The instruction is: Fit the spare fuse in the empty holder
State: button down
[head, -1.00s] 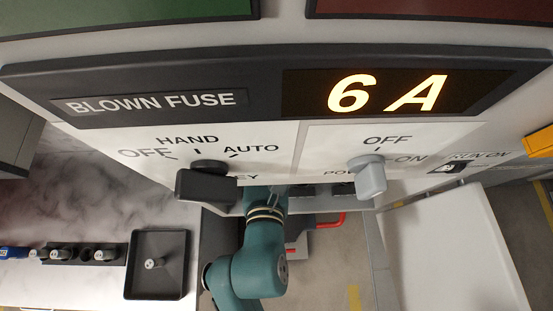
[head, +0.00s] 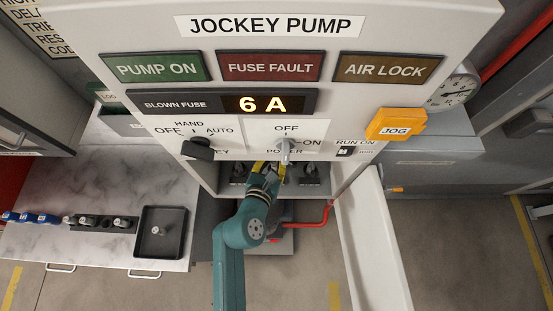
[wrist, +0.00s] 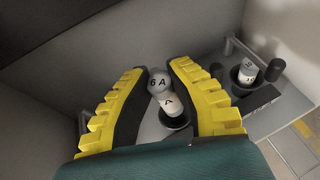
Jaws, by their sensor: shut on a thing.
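My gripper (wrist: 157,95), with yellow ribbed fingers and dark pads, is shut on a pale fuse marked 6 A (wrist: 159,83). The fuse's lower end is over or in a dark round holder (wrist: 177,121); I cannot tell how deep it sits. A second holder to the right (wrist: 243,84) has a fuse with a dark band (wrist: 246,72) standing in it. In the head view my gripper (head: 266,172) reaches into the open compartment (head: 312,180) under the panel; the fuse is hard to make out there. The blown fuse display (head: 262,104) reads 6 A.
On the marble counter, a black tray (head: 178,250) holds a small fuse (head: 156,230). A dark rack (head: 103,225) beside it holds several fuses. The compartment's walls are close around my gripper. Selector knobs (head: 198,149) and the power switch (head: 285,150) jut out above it.

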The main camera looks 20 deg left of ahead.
aim_at(273, 167)
jog(key=shift+f+b, duration=0.4)
jog(key=shift+f, duration=0.2)
jog(key=shift+r+p, duration=0.2)
jog(key=shift+p, duration=0.65)
jog(key=shift+f, duration=0.15)
jog(key=shift+w+p, duration=0.2)
jog(key=shift+p, duration=0.1)
jog(key=shift+p, duration=0.6)
dwell(0.6)
jog(key=shift+f+b, duration=0.7)
jog(key=shift+f, duration=0.15)
jog(key=shift+f+p, duration=0.1)
jog(key=shift+p, duration=0.25)
dwell(0.6)
